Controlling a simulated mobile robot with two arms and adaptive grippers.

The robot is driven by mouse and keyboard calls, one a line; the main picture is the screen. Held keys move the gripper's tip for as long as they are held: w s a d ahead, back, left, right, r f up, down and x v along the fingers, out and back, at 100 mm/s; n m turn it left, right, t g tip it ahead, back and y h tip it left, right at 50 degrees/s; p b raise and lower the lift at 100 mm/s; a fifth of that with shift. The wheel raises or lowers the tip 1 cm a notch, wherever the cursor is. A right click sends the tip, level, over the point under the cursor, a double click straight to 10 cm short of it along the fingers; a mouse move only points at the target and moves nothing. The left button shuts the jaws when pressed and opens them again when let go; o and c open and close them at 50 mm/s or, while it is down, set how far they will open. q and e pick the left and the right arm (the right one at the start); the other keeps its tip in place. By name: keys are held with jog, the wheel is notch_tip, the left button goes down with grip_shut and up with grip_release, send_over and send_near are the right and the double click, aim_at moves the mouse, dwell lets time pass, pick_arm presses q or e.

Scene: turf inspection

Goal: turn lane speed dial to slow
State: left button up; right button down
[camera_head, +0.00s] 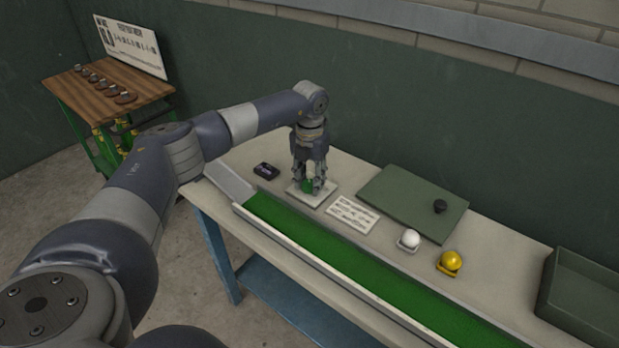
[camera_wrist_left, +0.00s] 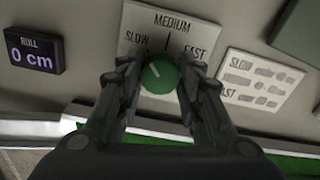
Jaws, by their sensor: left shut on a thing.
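The lane speed dial (camera_wrist_left: 158,76) is a round green knob on a white plate (camera_wrist_left: 170,20) marked slow, medium and fast. A pale pointer mark on the knob points up and left, towards the slow side. The dial also shows in the head view (camera_head: 308,186), partly covered by my left gripper. My left gripper (camera_head: 311,183) points straight down over the plate. In the wrist view its two fingers (camera_wrist_left: 155,88) are shut on the knob from both sides. My right gripper is not in view.
A green turf lane (camera_head: 340,255) runs along the table front. A small dark display (camera_wrist_left: 33,52) reads "ROLL 0 cm". A printed card (camera_head: 351,214), a white ball (camera_head: 410,238), a yellow ball (camera_head: 451,261), a green board (camera_head: 400,195) and a green bin (camera_head: 580,295) lie to the right.

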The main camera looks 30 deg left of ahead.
aim_at(309, 183)
pick_arm(q)
jog(key=shift+n, duration=0.3)
dwell(0.4)
jog(key=o, duration=1.1)
jog(key=shift+c, duration=0.2)
notch_tip(309, 183, up, 12)
jog(key=shift+f, duration=0.1)
